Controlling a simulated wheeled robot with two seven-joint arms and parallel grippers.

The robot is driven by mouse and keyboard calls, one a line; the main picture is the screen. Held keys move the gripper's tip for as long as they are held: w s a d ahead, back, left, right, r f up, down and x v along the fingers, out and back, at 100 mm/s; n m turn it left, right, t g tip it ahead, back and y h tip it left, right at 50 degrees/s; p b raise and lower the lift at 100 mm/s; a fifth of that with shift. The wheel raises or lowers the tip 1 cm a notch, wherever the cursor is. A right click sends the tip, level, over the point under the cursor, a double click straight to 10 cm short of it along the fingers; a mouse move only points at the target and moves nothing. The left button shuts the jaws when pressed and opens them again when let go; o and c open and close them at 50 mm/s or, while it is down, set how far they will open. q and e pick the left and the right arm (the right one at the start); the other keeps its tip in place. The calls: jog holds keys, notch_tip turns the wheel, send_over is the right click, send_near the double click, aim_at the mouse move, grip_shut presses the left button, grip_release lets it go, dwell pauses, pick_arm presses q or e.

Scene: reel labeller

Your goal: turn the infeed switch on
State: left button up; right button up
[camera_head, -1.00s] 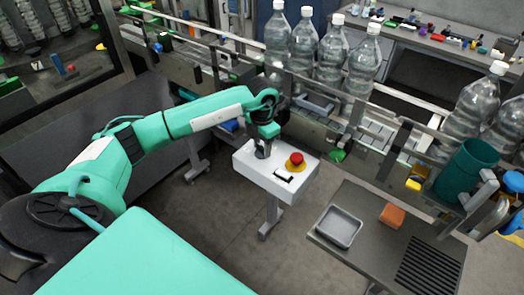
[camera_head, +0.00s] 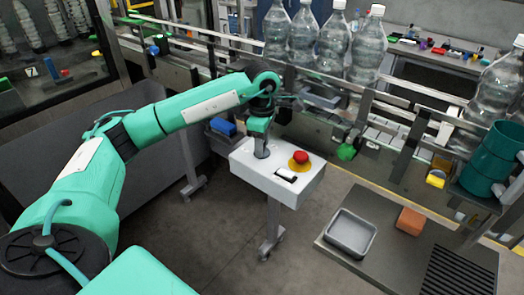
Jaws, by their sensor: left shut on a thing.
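A white control box (camera_head: 285,189) stands on a grey post in the middle of the view. A red mushroom button (camera_head: 301,157) on a yellow disc sits on its top, and a small black-and-white part (camera_head: 286,175) lies in front of the button. My left gripper (camera_head: 261,152) points down onto the left part of the box top, left of the red button. It is shut on the infeed switch, which the gripper mostly hides, so its setting cannot be read. My right gripper is not in view.
A conveyor with rails and large clear bottles (camera_head: 334,45) runs behind the box. At the right, a table (camera_head: 395,262) carries a grey tray (camera_head: 350,233) and an orange block (camera_head: 410,221). A green cylinder (camera_head: 491,160) stands at the far right. The floor before the box is clear.

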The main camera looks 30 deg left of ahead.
pick_arm(q)
jog(key=m+b, duration=0.2)
jog(key=m, duration=0.1)
jog(key=shift+r+m+b, duration=0.1)
jog(key=shift+m+b, duration=0.3)
jog(key=shift+m, duration=0.3)
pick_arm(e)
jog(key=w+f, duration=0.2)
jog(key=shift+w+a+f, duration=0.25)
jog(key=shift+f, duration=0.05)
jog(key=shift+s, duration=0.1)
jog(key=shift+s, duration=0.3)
pick_arm(q)
jog(key=o, duration=1)
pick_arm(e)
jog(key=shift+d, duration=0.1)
